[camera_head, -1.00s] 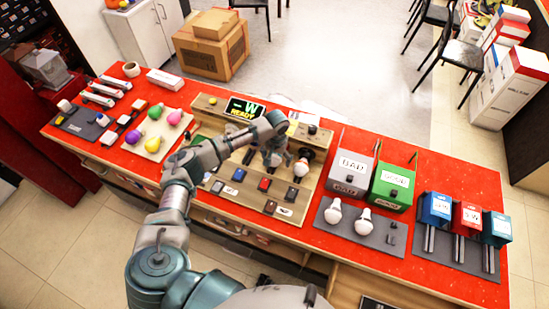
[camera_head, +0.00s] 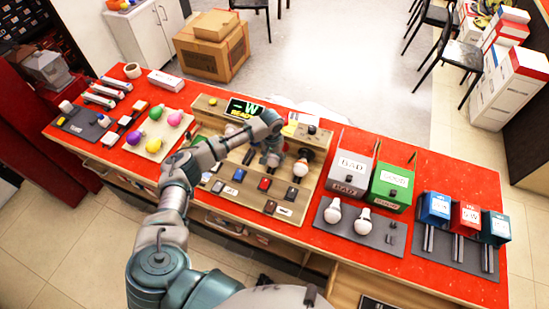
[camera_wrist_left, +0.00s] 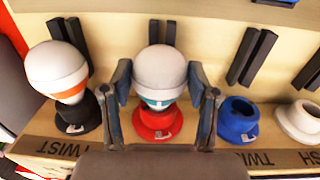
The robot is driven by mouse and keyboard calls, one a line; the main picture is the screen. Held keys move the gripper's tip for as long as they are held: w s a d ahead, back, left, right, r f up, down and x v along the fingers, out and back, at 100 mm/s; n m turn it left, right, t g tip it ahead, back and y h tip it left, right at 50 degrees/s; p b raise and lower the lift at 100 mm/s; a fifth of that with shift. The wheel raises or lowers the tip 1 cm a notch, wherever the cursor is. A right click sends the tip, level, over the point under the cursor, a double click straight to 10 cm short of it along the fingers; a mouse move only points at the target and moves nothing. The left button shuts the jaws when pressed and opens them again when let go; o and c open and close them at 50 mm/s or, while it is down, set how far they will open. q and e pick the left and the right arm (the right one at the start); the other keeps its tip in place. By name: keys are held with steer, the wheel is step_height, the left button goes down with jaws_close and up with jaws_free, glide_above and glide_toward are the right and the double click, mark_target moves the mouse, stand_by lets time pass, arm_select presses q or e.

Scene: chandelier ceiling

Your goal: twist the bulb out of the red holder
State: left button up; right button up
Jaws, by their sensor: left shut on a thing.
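In the left wrist view, a white bulb (camera_wrist_left: 160,72) with a teal band stands upright in the red holder (camera_wrist_left: 156,124). My left gripper (camera_wrist_left: 160,88) has one finger on each side of this bulb and is shut on it. In the head view my left gripper (camera_head: 271,158) is over the wooden test board (camera_head: 232,187), and it hides the red holder and most of the bulb there. My right gripper is not in view.
Left of the red holder, a bulb with an orange band (camera_wrist_left: 58,72) sits in a black holder (camera_wrist_left: 78,116). To the right are a blue holder (camera_wrist_left: 238,118) and a white holder (camera_wrist_left: 300,120). Grey BAD (camera_head: 350,178) and green (camera_head: 392,186) boxes stand right of the board.

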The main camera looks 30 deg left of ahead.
arm_select(q)
steer(key=shift+s+a+f, duration=0.1)
steer(key=shift+a+f, duration=0.05)
steer(key=shift+h, duration=0.4)
steer(key=shift+h+p, duration=0.3)
steer(key=shift+p, duration=0.15)
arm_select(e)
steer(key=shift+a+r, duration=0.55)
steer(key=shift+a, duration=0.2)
arm_select(q)
steer(key=shift+h, duration=0.6)
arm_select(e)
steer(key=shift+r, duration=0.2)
arm_select(q)
steer(key=shift+a+f+h, duration=0.1)
steer(key=shift+h, duration=0.4)
steer(key=shift+a+f+h, duration=0.1)
steer(key=shift+h, duration=0.7)
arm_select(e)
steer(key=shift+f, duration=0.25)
